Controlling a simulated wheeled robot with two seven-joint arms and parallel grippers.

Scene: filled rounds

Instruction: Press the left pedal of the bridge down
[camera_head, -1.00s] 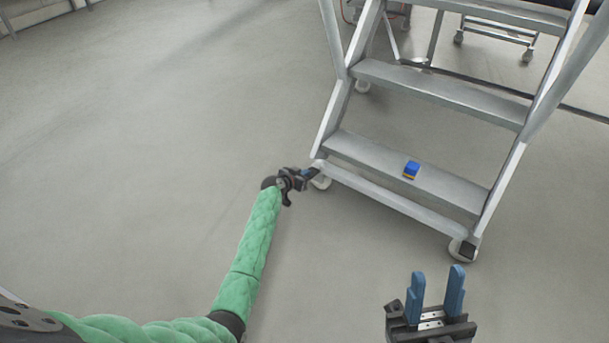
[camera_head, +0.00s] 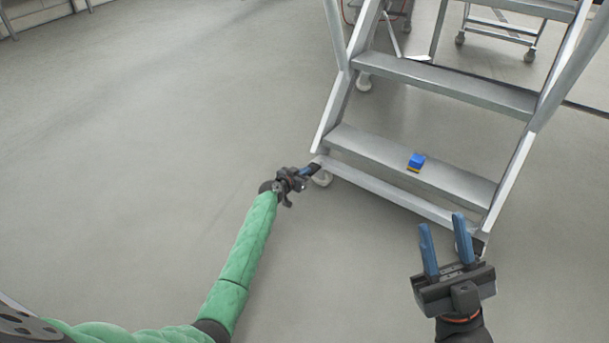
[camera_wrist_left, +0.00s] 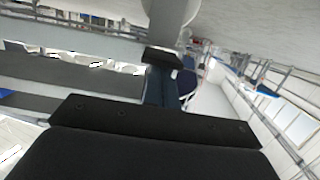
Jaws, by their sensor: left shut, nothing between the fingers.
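The bridge is a grey metal step unit (camera_head: 450,92) on casters, right of centre in the head view. My left gripper (camera_head: 314,168) is shut and empty at the unit's lower left corner, beside the left caster (camera_head: 322,179). The left pedal cannot be made out clearly in the head view. In the left wrist view a dark block (camera_wrist_left: 162,55) lies at the tips of my shut blue fingers (camera_wrist_left: 160,88); it may be the pedal. Whether they touch is unclear. My right gripper (camera_head: 442,223) is open and empty in front of the unit's lower right corner.
Another wheeled metal frame (camera_head: 500,30) stands behind. The grey floor (camera_head: 150,120) on the left is clear.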

